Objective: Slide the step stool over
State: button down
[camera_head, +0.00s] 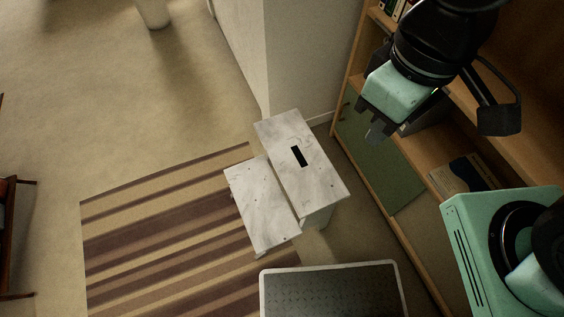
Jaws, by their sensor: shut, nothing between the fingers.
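The step stool (318,178) is a white, marbled two-step stool with a dark slot in its top step. It stands upright near the wall corner, with its lower step (260,205) on the left over the edge of the striped rug. My gripper (376,128) is at the upper right, above and to the right of the stool in the picture. Its fingers are shut and empty, in front of the bookshelf. It appears apart from the stool. The stool's legs are mostly hidden below its steps.
A wooden bookshelf (345,90) with a green panel (380,165) is on the right. A pale wall (310,60) stands behind the stool. A grey, light-rimmed suitcase or tray (330,290) lies at the bottom. The striped rug (160,235) and carpet (120,110) at left are clear.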

aim_at(314, 188)
jog(key=k+l+z, duration=0.1)
jog(key=k+z, duration=0.35)
jog(key=k, duration=0.45)
